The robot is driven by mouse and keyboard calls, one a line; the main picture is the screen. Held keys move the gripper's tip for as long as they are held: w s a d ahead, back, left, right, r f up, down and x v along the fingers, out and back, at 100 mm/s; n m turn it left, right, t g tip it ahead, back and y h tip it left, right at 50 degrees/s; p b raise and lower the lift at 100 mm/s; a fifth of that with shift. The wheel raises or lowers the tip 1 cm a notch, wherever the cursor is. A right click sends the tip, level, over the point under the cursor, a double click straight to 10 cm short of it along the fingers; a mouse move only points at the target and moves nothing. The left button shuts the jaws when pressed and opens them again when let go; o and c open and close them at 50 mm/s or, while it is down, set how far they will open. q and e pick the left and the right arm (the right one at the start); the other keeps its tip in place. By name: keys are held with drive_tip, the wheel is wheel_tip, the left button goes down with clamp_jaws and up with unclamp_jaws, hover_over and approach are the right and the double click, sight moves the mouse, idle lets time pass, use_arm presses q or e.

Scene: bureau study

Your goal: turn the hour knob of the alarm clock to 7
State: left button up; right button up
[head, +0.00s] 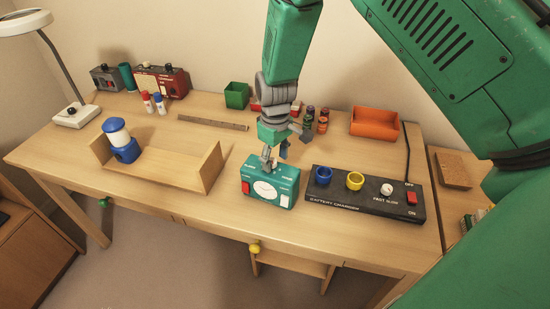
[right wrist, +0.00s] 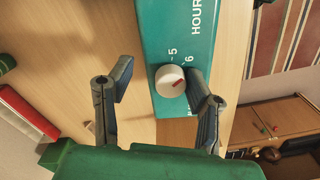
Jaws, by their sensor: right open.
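The teal alarm clock (head: 286,186) stands on the desk with its white round face towards the front. In the right wrist view its top (right wrist: 182,28) shows the word HOUR and a pale round hour knob (right wrist: 166,83). The numbers 5 and 6 are printed beside the knob. My left gripper is not in view.
A black battery charger (head: 340,200) stands close right of the clock. A wooden tray (head: 165,172) with a blue and white lantern (head: 118,140) lies to the left. Behind are a green box (head: 236,95), small batteries (head: 322,121) and an orange bin (head: 374,124). The desk front is clear.

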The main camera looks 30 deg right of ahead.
drive_tip(key=shift+a+r, duration=0.1)
drive_tip(key=shift+a, duration=0.55)
drive_tip(key=shift+a+r, duration=0.1)
drive_tip(key=shift+a, duration=0.15)
drive_tip(key=shift+c, duration=1.2)
drive_tip(key=shift+a, duration=0.15)
clamp_jaws()
drive_tip(key=shift+s+d+f, duration=0.1)
drive_tip(key=shift+d+f, duration=0.1)
drive_tip(key=shift+d, duration=0.55)
drive_tip(key=shift+a+r, duration=0.1)
drive_tip(key=shift+a, duration=0.4)
drive_tip(key=shift+d, duration=0.2)
drive_tip(key=shift+o, duration=1.2)
unclamp_jaws()
